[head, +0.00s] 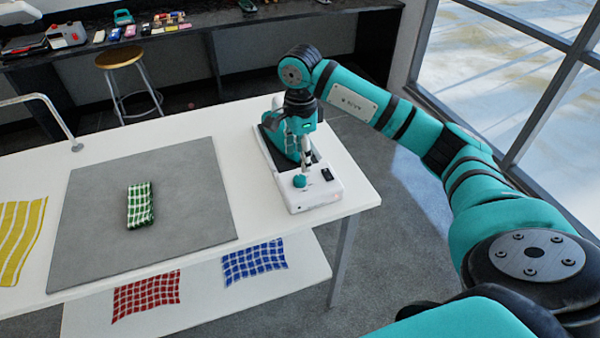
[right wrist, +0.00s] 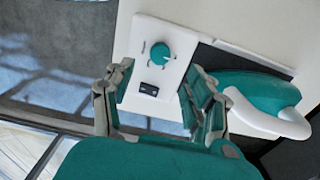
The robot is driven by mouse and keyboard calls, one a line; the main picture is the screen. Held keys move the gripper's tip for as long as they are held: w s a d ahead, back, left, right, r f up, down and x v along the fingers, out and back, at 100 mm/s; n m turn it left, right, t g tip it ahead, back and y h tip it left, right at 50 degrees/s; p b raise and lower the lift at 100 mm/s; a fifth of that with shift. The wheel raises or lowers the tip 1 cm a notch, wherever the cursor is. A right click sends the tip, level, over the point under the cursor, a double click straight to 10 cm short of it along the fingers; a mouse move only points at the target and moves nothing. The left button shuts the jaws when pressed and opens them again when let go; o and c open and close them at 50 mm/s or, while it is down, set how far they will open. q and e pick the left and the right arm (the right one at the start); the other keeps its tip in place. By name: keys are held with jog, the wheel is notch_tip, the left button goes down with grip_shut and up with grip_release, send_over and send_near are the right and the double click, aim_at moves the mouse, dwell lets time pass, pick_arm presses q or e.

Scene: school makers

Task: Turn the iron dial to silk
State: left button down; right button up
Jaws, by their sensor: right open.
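The iron's base station (head: 312,190) is a white box at the right end of the white table, with a teal dial (head: 299,181) and a dark switch (head: 327,174) on its front panel. In the right wrist view the dial (right wrist: 160,53) sits just beyond the fingertips, beside the switch (right wrist: 149,90). The teal and white iron (right wrist: 262,98) rests on the station's dark plate. My right gripper (right wrist: 157,82) is open above the panel, its fingers apart and not touching the dial. The dial's setting marks are too small to read. My left gripper is not in view.
A grey mat (head: 95,225) with a folded green checked cloth (head: 140,205) lies on the table (head: 255,225). A yellow cloth (head: 18,240) is at the left. Red (head: 146,296) and blue (head: 254,262) cloths lie on the lower shelf. A stool (head: 118,57) stands behind.

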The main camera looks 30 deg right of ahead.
aim_at(300, 178)
notch_tip(300, 178, down, 7)
jog(key=shift+f+p, duration=0.2)
jog(key=shift+p, duration=0.35)
grip_shut()
